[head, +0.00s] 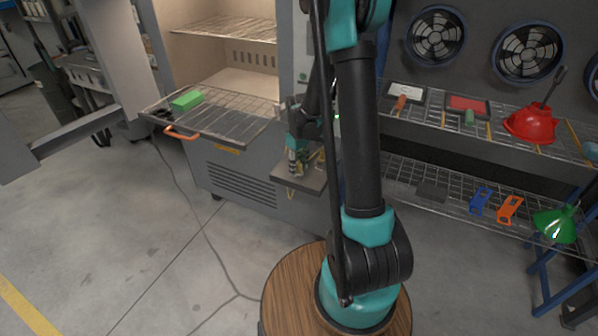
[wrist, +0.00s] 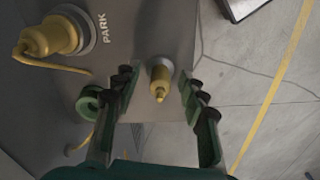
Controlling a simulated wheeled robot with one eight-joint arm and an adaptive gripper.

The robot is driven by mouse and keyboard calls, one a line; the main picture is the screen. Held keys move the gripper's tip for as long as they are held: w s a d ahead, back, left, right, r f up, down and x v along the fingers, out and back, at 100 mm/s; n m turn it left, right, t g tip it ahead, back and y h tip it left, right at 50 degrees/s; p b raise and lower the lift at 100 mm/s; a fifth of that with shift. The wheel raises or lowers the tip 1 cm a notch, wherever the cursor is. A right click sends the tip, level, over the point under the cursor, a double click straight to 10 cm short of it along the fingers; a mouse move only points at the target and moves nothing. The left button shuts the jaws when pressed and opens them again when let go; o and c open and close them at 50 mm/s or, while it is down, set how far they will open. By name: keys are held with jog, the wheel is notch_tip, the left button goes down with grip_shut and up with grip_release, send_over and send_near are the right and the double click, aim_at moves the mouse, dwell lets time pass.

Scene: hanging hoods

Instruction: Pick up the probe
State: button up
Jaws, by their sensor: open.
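My gripper (wrist: 158,84) is open in the wrist view, with one green finger on each side of a small yellow tapered piece (wrist: 160,76) in a grey collar. I cannot tell how far the fingertips stand from it in depth. A larger yellow knobbed piece (wrist: 50,38) with a yellow cable sits in a grey ring beside the printed word PARK, left of the gripper. Which of the two yellow pieces is the probe is not clear. In the head view my gripper (head: 298,160) is over a small grey shelf (head: 302,182), and the details there are small and partly hidden.
A grey cabinet (head: 235,175) stands open behind the shelf, with a pulled-out wire rack (head: 225,125) holding a green block (head: 187,100). At right, wire shelves (head: 440,205) hold a red hood (head: 532,122), a green hood (head: 556,224) and tools. Floor at left is mostly clear, with a cable.

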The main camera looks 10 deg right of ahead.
jog(key=shift+c, duration=0.4)
grip_shut()
jog(key=shift+r, duration=0.1)
